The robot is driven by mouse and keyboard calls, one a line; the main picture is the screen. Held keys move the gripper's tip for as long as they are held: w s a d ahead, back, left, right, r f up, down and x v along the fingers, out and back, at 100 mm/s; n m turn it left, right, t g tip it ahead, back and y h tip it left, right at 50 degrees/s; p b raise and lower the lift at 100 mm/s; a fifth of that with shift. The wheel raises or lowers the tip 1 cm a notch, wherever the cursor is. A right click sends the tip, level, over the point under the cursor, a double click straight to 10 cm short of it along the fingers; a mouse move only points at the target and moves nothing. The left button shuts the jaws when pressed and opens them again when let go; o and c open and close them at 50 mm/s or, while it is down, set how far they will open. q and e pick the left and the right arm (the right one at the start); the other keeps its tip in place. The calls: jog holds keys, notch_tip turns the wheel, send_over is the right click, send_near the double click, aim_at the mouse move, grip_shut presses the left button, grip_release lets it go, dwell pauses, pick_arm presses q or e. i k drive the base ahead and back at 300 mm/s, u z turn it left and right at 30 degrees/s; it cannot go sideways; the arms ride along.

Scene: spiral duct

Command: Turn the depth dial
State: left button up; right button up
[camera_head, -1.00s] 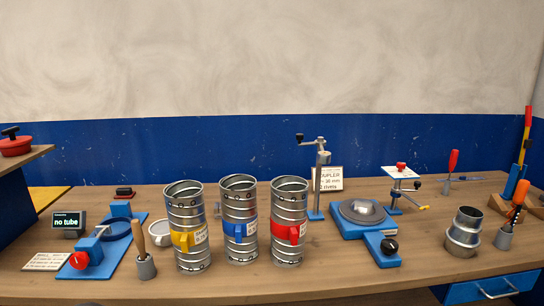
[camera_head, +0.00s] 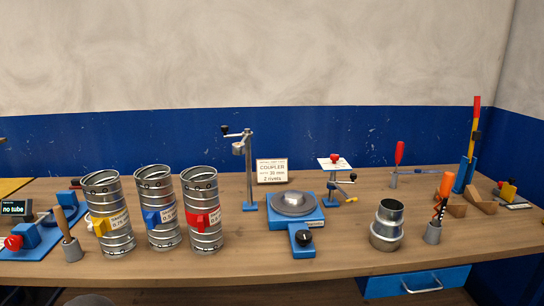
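A black dial (camera_head: 303,237) sits on the front arm of a blue base that carries a round grey turntable (camera_head: 293,202). A red knob (camera_head: 13,243) is on the blue device at the far left. I cannot tell from any readable marking which one is the depth dial. A card (camera_head: 272,171) behind the turntable reads COUPLER with a size in mm and 2 rivets. Neither of my grippers is in view.
Three metal ducts with yellow (camera_head: 102,226), blue (camera_head: 153,217) and red (camera_head: 199,220) tags stand left of the turntable. A crank stand (camera_head: 248,175) is behind it. A metal coupler (camera_head: 387,226) stands to its right. Bare wood lies in front of the dial.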

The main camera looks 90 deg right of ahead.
aim_at(335, 158)
jog(key=z, duration=1.15)
jog(key=k, duration=0.45)
jog(key=z, duration=0.8)
jog(key=i, duration=0.55)
jog(key=z, duration=0.1)
jog(key=k, duration=0.9)
jog(key=z, duration=0.2)
jog(key=i, duration=0.85)
jog(key=u, duration=0.05)
